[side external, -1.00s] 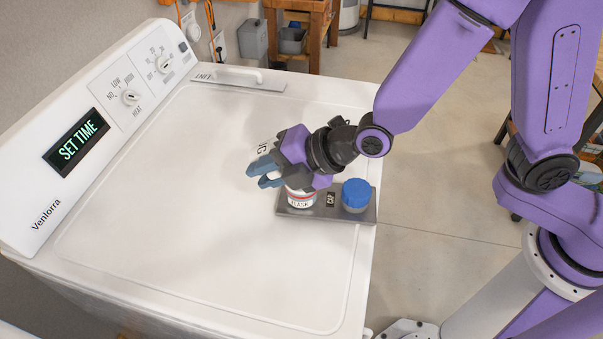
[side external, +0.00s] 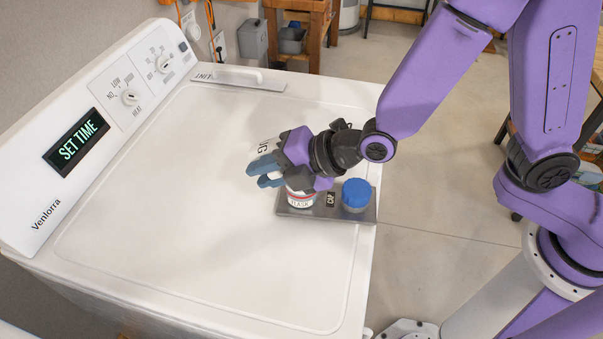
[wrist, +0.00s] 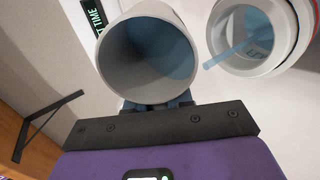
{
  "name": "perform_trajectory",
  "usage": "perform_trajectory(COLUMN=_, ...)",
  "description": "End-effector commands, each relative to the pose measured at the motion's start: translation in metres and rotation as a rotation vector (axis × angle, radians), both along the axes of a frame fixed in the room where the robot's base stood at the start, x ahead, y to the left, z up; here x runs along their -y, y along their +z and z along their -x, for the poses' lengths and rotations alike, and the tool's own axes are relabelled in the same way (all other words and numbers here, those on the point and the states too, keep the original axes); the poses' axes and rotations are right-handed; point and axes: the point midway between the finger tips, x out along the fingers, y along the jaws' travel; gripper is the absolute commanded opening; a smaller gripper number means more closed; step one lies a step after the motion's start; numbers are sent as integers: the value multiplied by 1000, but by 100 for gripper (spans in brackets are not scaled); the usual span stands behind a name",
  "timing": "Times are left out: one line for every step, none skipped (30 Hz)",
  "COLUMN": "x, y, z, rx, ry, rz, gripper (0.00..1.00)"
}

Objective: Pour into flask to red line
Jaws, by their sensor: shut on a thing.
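My gripper (side external: 258,175) is shut on a pale jug (side external: 266,147), mostly hidden behind the fingers in the side view. In the wrist view the jug's wide round mouth (wrist: 112,62) faces the camera, with blue tint inside. The white flask (side external: 300,200) stands directly below my gripper, its upper part covered, with a red line on its side. In the wrist view the open flask (wrist: 225,52) is right of the jug. A translucent blue streak (wrist: 228,50), which looks like liquid, crosses its mouth. The fill level against the red line cannot be read.
The flask stands on a metal plate (side external: 322,214) beside a blue cap (side external: 356,193), near the right edge of the white appliance top (side external: 190,240). The top's front left is clear.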

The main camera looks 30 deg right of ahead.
Motion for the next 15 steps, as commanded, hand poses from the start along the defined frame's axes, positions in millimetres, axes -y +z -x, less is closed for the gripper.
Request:
perform_trajectory(x=0, y=0, z=0, rx=3, ry=0, rz=-3, gripper=0)
perform_trajectory(x=0, y=0, z=0, rx=4, ry=0, rz=-4, gripper=0)
perform_trajectory(x=0, y=0, z=0, rx=6, ry=0, rz=-6, gripper=0)
perform_trajectory(x=0, y=1, z=0, rx=7, ry=0, rz=-7, gripper=0)
perform_trajectory(x=0, y=1, z=0, rx=8, ry=0, rz=-8, gripper=0)
perform_trajectory(x=0, y=1, z=0, rx=10, ry=0, rz=-10, gripper=0)
perform_trajectory(x=0, y=1, z=0, rx=11, ry=0, rz=-11, gripper=0)
perform_trajectory(x=0, y=1, z=0, rx=11, ry=0, rz=-11, gripper=0)
perform_trajectory(x=0, y=1, z=0, rx=13, ry=0, rz=-13, gripper=0)
perform_trajectory(x=0, y=1, z=0, rx=14, ry=0, rz=-14, gripper=0)
perform_trajectory(x=0, y=1, z=0, rx=15, ry=0, rz=-15, gripper=0)
perform_trajectory(x=0, y=1, z=0, rx=17, ry=0, rz=-17, gripper=0)
perform_trajectory(x=0, y=1, z=0, rx=18, ry=0, rz=-18, gripper=0)
perform_trajectory(x=0, y=1, z=0, rx=20, ry=0, rz=-20, gripper=0)
perform_trajectory(x=0, y=2, z=0, rx=21, ry=0, rz=-21, gripper=0)
